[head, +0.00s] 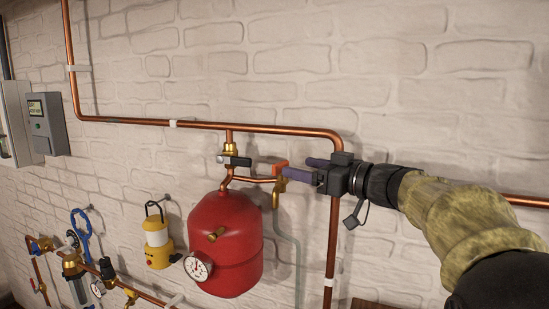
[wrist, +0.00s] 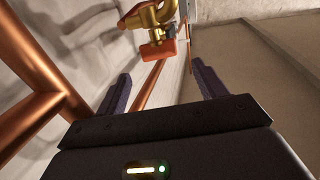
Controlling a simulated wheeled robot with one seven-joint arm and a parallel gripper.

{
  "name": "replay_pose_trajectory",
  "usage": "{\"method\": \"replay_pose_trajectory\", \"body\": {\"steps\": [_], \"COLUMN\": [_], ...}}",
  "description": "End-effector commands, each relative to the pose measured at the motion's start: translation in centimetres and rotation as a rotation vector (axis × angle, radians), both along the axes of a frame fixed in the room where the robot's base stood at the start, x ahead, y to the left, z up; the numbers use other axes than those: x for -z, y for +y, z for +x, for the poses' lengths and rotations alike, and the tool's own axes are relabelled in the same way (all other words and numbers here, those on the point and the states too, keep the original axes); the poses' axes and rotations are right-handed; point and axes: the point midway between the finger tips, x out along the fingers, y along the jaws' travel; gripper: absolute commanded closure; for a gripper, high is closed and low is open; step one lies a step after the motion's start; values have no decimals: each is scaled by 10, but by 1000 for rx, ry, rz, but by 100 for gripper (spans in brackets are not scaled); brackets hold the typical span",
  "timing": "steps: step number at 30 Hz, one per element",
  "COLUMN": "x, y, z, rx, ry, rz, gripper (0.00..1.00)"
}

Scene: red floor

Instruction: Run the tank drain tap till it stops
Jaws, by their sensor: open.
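The red tank (head: 226,250) hangs on the white brick wall, with a round gauge at its lower left. A short copper branch above it leads right to a small brass tap with an orange-red handle (head: 279,168), from which a thin drain pipe (head: 297,245) runs down. My gripper (head: 297,167) reaches in from the right, its dark purple fingers apart and empty. In the wrist view the tap's orange-red handle (wrist: 158,50) lies just beyond and between the open fingertips (wrist: 160,75). The brass body (wrist: 150,17) is above it. I see no contact with the handle.
A black-levered valve (head: 236,161) sits left of the tap above the tank. A copper pipe (head: 331,250) runs vertically behind my gripper.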

Motion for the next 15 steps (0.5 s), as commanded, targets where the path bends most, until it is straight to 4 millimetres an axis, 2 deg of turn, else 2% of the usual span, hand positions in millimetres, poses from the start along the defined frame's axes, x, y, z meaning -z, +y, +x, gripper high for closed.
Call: {"method": "replay_pose_trajectory", "body": {"steps": [9, 15], "x": [-3, -2], "y": [48, 67], "z": [33, 47], "rx": [-4, -2], "ry": [2, 1], "rz": [-1, 1], "gripper": [29, 29]}}
